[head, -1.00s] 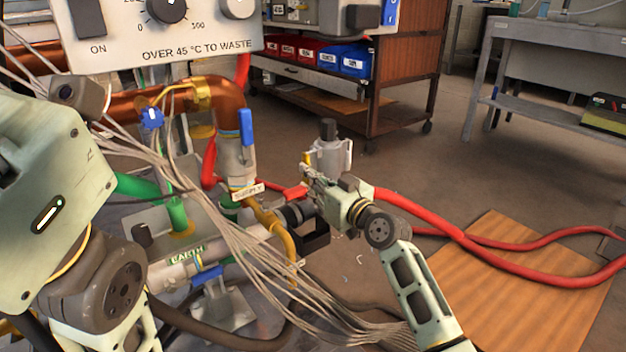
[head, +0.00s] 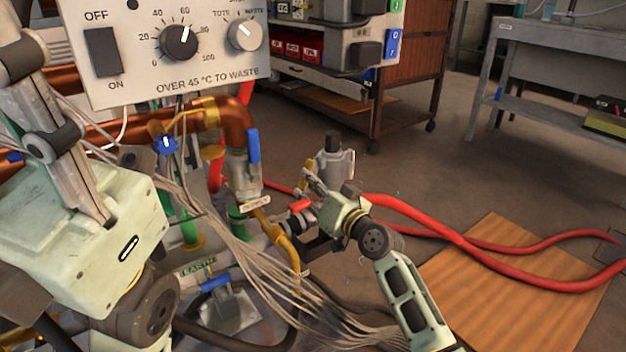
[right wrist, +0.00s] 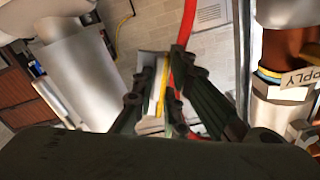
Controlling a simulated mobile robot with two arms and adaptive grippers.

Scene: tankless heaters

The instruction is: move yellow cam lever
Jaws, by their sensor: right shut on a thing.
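The yellow cam lever (head: 303,182) shows as a small yellow strip beside the grey cylindrical fitting (head: 335,165) in the head view. My right gripper (head: 311,183) is at it, with its fingers pointing up and left. In the right wrist view the yellow lever (right wrist: 163,88) stands between the fingertips of my right gripper (right wrist: 165,78), which is shut on it. The fingers hide part of the lever. My left gripper (head: 72,165) is large and close at the left of the head view, over the pipes; its fingertip gap is unclear.
The control panel (head: 165,50) stands above copper pipes (head: 228,125) and a blue-handled valve (head: 253,146). Red hoses (head: 440,232) run right across the floor and a wooden board (head: 500,290).

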